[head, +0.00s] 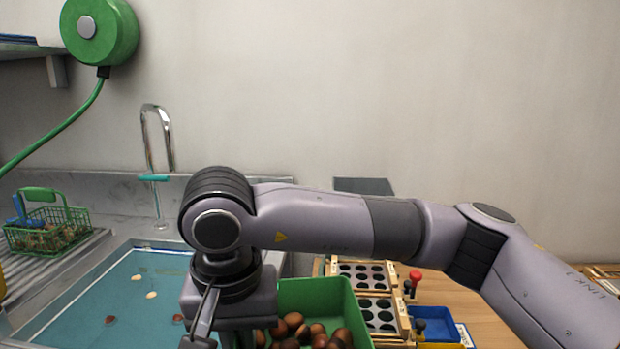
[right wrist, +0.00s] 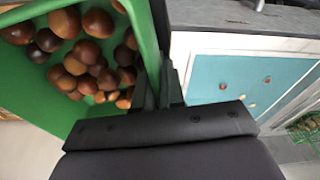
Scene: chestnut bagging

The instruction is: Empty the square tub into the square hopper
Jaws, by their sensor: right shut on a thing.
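A green square tub (head: 330,290) holds several brown chestnuts (head: 318,335) at the bottom centre of the head view. The picture's lower edge cuts it off. In the right wrist view the tub (right wrist: 147,35) fills the upper left, with the chestnuts (right wrist: 85,65) inside. My right gripper (right wrist: 163,85) is shut on the tub's wall, one finger on each side. In the head view the right gripper (head: 236,338) shows only partly beside the tub. I cannot make out a square hopper. My left gripper is out of view.
A sink (head: 95,290) of teal water with a few floating pieces lies left. A green wire basket (head: 45,228) stands on the drainer. A tall tap (head: 158,140) rises behind. Trays with round holes (head: 368,277) and a blue bin (head: 440,330) sit on the wooden table.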

